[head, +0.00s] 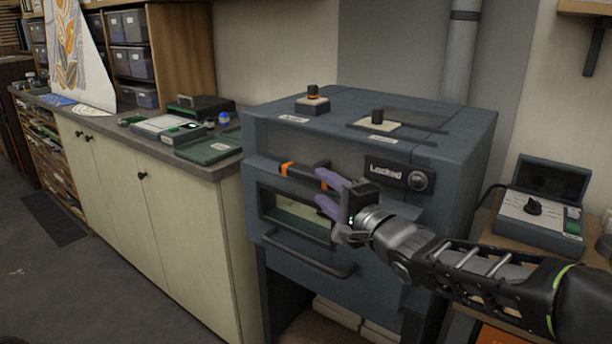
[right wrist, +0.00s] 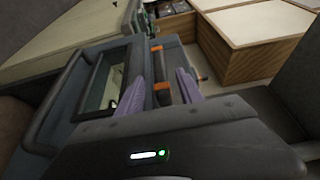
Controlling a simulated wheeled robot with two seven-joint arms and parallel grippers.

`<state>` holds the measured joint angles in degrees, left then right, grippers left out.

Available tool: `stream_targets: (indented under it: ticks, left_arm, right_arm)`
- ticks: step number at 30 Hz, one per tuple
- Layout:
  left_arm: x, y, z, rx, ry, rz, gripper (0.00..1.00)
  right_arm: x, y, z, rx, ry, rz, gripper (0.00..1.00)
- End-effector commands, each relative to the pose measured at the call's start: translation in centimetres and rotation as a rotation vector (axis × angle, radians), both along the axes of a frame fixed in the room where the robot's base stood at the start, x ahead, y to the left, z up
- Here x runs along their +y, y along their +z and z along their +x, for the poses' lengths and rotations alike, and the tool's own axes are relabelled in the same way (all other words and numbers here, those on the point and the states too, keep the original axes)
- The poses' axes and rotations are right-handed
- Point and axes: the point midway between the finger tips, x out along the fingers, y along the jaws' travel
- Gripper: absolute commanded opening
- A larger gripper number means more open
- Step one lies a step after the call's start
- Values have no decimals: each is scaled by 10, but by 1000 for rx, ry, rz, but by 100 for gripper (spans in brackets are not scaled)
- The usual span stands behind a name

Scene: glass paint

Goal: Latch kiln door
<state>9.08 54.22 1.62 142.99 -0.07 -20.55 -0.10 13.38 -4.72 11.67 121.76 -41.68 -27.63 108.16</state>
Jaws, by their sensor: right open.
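The kiln (head: 300,245) is a blue-grey box on a stand, with its door shut against the front. The door has a small window (head: 296,217) and a dark bar handle (head: 305,262) below it. A dark latch bar (head: 303,171) with orange bands lies across the upper front. It also shows in the right wrist view (right wrist: 158,67). A label reading "Locked" (head: 385,170) sits right of it, beside a round knob (head: 418,180). My right gripper (head: 325,190) is open, its purple fingers at the latch bar's right end. Contact is unclear. My left gripper is out of view.
A cabinet counter (head: 125,135) with trays and small devices runs along the left. A control box with a dial (head: 540,210) stands on a wooden table at the right. Two switch-like parts sit on the kiln's top (head: 350,103). The floor at left is open.

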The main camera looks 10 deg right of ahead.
Motion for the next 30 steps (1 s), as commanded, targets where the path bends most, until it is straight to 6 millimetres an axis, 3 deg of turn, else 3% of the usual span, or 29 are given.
stream_targets:
  ticks: [15,26,30]
  left_arm:
    - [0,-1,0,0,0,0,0]
    - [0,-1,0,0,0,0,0]
    - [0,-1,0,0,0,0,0]
  right_arm:
    - [21,0,65,0,1,1,44]
    - [22,0,71,0,-1,0,44]
    - [22,0,71,0,-1,0,32]
